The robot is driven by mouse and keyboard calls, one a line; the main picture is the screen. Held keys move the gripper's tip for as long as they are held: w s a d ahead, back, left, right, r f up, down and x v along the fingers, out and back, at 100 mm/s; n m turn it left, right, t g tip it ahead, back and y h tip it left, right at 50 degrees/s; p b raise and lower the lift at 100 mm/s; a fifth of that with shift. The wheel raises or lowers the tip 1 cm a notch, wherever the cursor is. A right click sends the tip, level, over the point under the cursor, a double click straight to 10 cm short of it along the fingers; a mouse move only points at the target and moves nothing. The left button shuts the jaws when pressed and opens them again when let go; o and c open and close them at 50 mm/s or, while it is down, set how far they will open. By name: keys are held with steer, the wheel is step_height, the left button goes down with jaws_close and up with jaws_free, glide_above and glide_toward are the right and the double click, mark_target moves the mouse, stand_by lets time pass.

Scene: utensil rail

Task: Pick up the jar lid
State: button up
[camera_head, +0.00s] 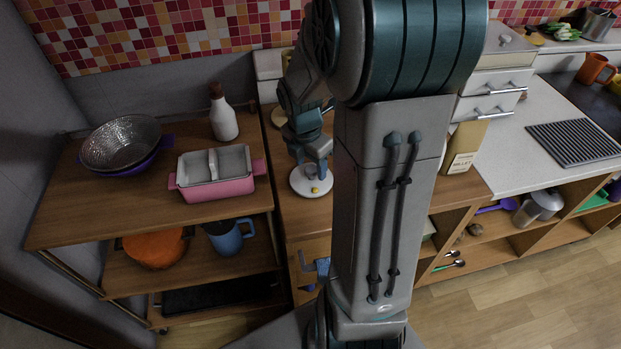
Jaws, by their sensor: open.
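A round white lid with a small yellow knob, which looks like the jar lid (301,187), lies flat on the wooden counter left of my large arm link. My gripper (316,172) points down over the lid, close to its knob. The jaws are open. They are small in this view, and I cannot tell whether they touch the knob.
Left of the lid, a wooden shelf unit (60,225) holds a pink dish (215,188), a white bottle (223,120) and a metal colander (120,142). A millet box (465,145) stands at right. My arm hides much of the counter.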

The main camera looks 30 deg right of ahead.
steer(key=shift+f, duration=0.45)
jaws_close()
steer(key=shift+r, duration=0.1)
